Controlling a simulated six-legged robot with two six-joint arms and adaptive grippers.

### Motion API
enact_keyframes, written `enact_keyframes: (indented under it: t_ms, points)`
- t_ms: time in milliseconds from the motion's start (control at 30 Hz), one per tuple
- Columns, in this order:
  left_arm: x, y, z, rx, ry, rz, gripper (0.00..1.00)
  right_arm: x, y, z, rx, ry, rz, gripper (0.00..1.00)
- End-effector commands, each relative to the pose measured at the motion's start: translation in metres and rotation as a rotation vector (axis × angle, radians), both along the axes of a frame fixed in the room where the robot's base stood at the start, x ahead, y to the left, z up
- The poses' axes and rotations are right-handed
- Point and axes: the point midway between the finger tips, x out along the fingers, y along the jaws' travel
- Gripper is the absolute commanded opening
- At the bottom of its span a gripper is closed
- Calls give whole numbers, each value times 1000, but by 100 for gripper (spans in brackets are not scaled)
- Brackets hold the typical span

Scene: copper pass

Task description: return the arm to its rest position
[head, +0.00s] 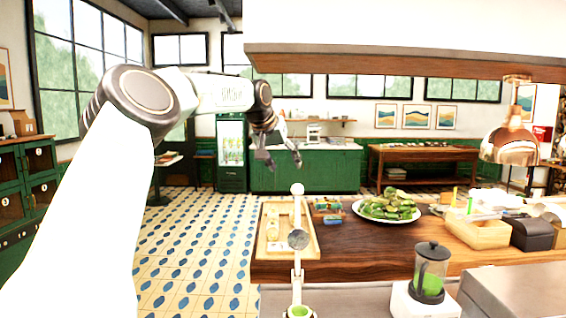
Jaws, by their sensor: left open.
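My left arm comes in from the left, bent at a high elbow. Its gripper (279,162) hangs in the air, above and beyond the left end of the wooden counter (345,262). Its dark fingers are spread apart, with nothing between them. The gripper is clear of the counter and of everything on it. My right gripper does not show.
On the counter are a wooden tray (313,254), a plate of green vegetables (388,207) and a light wooden box (478,236). A copper lamp (509,140) hangs at right. Tiled floor (200,240) lies open at left.

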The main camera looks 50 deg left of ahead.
Motion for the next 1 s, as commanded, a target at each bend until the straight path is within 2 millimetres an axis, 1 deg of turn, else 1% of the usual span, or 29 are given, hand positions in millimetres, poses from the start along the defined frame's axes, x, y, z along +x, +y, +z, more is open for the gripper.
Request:
enact_keyframes:
  t_ms: [667,767,833,867,900,967,1000]
  points:
    - [0,-3,-1,1,3,-4,59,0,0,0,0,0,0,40]
    - [11,-19,-16,9,16,-37,59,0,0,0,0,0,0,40]
    - [25,-41,-39,20,36,-81,59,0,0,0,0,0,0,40]
    - [31,-53,-52,23,44,-103,59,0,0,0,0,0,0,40]
    - [39,-70,-70,29,56,-134,59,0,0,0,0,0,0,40]
    - [49,-96,-100,31,73,-179,59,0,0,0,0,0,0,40]
    - [53,-113,-119,32,85,-206,59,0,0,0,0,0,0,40]
